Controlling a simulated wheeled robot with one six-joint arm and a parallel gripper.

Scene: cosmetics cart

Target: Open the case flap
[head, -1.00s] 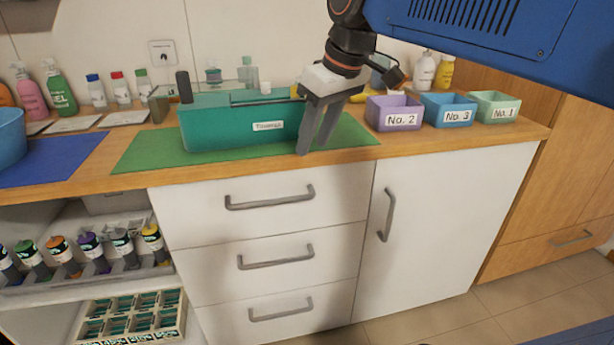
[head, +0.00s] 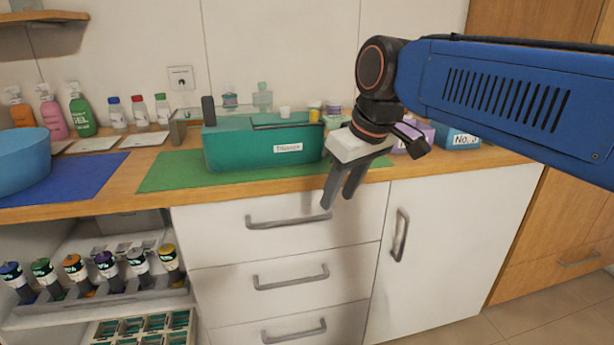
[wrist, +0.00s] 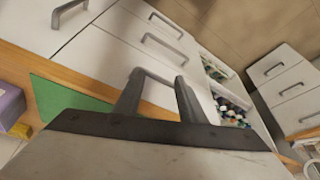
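The teal case (head: 240,149) with a white label stands on a green mat (head: 160,178) on the wooden counter. A darker flap (head: 288,122) lies along the right part of its top and looks closed. My gripper (head: 338,204) is in front of the counter edge, to the right of and below the case, pointing down before the top drawer. Its two fingers are apart with nothing between them. In the wrist view my gripper (wrist: 155,85) is also empty, facing the drawer fronts. The case is not visible there; part of the green mat (wrist: 65,110) is.
Purple and blue bins (head: 457,136) stand right of the case, partly behind my arm. Bottles, small jars and a blue bowl (head: 22,160) are on the counter. Drawer handles (head: 290,221) stick out below. An open shelf at lower left holds several bottles.

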